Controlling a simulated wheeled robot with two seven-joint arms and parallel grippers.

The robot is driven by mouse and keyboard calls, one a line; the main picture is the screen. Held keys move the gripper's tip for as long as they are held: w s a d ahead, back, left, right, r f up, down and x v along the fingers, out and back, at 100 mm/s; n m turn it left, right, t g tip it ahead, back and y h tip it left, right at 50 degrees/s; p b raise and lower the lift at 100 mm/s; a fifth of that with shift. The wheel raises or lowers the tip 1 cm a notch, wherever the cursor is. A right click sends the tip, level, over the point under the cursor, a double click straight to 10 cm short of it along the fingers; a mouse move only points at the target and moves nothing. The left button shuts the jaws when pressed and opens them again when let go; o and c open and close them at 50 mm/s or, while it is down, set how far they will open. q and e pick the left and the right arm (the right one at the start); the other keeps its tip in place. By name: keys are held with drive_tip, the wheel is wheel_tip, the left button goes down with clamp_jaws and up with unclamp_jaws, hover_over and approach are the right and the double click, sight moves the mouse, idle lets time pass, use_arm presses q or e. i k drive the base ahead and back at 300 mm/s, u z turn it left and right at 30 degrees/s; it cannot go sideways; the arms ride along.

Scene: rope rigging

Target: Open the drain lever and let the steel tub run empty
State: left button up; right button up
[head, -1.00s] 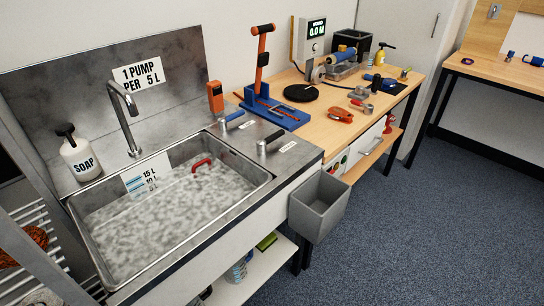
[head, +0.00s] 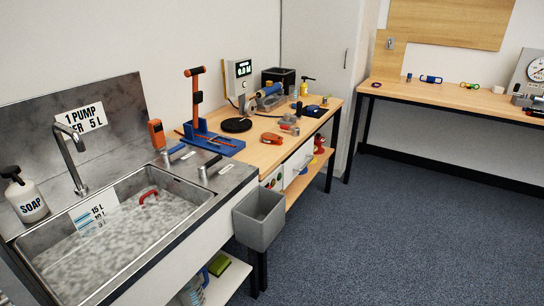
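The steel tub (head: 207,207) is set in the sink counter at the lower left and holds cloudy, foamy grey-white water. A red handle (head: 149,195) stands out of the water near the far wall. A level scale sign (head: 94,214) shows 15 L at its top, with its lower part in the water. Two levers sit on the counter right of the tub: one with a blue handle (head: 177,148) and one with a dark grey handle (head: 209,163). Their small labels are too small to read, so I cannot tell which is the drain. Neither gripper is in view.
A tap (head: 72,155) arches over the tub beside a soap bottle (head: 27,198). A grey bin (head: 261,218) hangs at the counter's right end. A wooden workbench (head: 266,157) with tools adjoins it. Blue carpet (head: 400,230) is open at right.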

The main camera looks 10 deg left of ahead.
sight(202, 169)
drive_tip(key=z, duration=0.3)
drive_tip(key=i, duration=1.15)
drive_tip(key=u, duration=2.55)
